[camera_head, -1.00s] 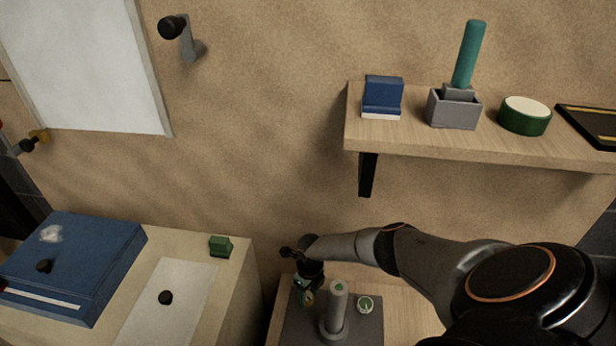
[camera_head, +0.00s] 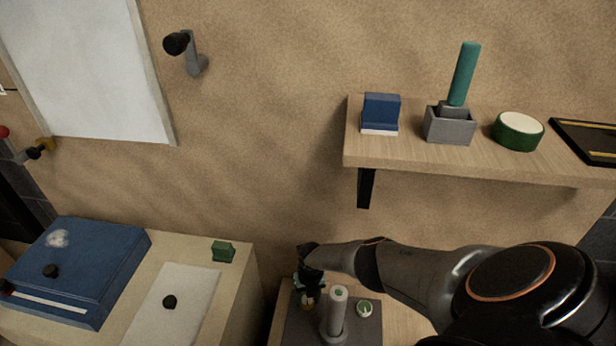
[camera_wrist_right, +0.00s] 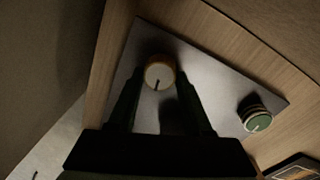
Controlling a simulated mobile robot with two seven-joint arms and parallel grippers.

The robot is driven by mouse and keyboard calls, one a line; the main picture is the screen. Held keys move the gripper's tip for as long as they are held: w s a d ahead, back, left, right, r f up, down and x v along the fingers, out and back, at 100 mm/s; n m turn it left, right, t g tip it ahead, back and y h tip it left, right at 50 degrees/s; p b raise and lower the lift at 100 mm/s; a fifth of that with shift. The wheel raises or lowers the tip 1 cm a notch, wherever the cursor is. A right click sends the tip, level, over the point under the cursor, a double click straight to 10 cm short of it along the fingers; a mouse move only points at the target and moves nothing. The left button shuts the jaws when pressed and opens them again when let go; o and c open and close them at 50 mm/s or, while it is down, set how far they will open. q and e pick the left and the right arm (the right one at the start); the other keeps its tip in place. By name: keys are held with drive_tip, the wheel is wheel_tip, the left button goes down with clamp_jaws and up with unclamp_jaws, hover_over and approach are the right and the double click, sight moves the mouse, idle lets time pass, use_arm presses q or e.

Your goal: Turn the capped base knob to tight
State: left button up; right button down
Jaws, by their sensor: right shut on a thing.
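A round knob with a brass-coloured rim and a pale cap (camera_wrist_right: 160,74) stands on a grey base plate (camera_wrist_right: 205,75). A dark mark on its cap points toward the bottom of the right wrist view. My right gripper (camera_wrist_right: 158,85) has one finger on each side of this knob and is shut on it. In the head view my right gripper (camera_head: 308,288) reaches down at the plate's left part, and the knob is mostly hidden. My left gripper is out of view.
A grey post (camera_head: 337,312) rises from the plate close to my right gripper. A wooden shelf (camera_head: 440,158) holds a blue block, a grey holder with a teal rod and a green round box. A blue case (camera_head: 80,262) and a small green block (camera_head: 223,251) lie on the left counter.

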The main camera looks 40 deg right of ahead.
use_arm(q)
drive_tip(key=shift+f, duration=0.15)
use_arm(e)
drive_tip(key=shift+c, duration=1.6)
unclamp_jaws()
